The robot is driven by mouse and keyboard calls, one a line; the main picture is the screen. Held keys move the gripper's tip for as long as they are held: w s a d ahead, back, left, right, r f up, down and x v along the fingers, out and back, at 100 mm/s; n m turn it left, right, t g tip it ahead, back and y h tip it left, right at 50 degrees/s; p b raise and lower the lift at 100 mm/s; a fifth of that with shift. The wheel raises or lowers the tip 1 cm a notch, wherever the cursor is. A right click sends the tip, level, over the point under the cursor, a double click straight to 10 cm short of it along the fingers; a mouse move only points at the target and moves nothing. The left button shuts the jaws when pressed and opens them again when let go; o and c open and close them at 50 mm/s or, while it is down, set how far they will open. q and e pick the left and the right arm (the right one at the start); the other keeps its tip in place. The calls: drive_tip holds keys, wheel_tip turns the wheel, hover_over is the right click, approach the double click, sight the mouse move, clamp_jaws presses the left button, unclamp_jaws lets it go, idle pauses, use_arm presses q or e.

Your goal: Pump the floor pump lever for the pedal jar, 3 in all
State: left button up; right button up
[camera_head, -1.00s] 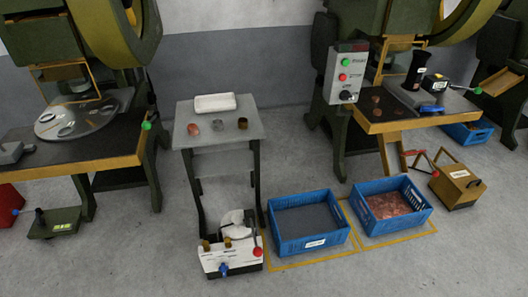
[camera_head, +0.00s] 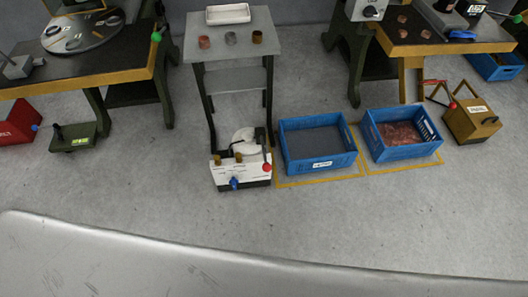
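A white unit (camera_head: 240,176) stands on the floor in front of the small grey table. It has two brass-coloured fittings on top, a blue knob (camera_head: 234,183) on its front and a dark upright lever with a red ball (camera_head: 267,167) at its right end. A round white part sits behind it. A green floor device (camera_head: 75,141) with a short black-topped post is at the left. A brown box (camera_head: 473,123) with a red handle and lever stands at the right. I cannot tell which is the pump for the pedal jar. Neither gripper shows.
Two blue crates stand right of the white unit: one with a dark grey inside (camera_head: 318,165), one holding copper-coloured pieces (camera_head: 405,153). The small table (camera_head: 222,50) bears a white tray (camera_head: 228,13) and three small cylinders. A red box (camera_head: 18,124) is far left. Floor in front is open.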

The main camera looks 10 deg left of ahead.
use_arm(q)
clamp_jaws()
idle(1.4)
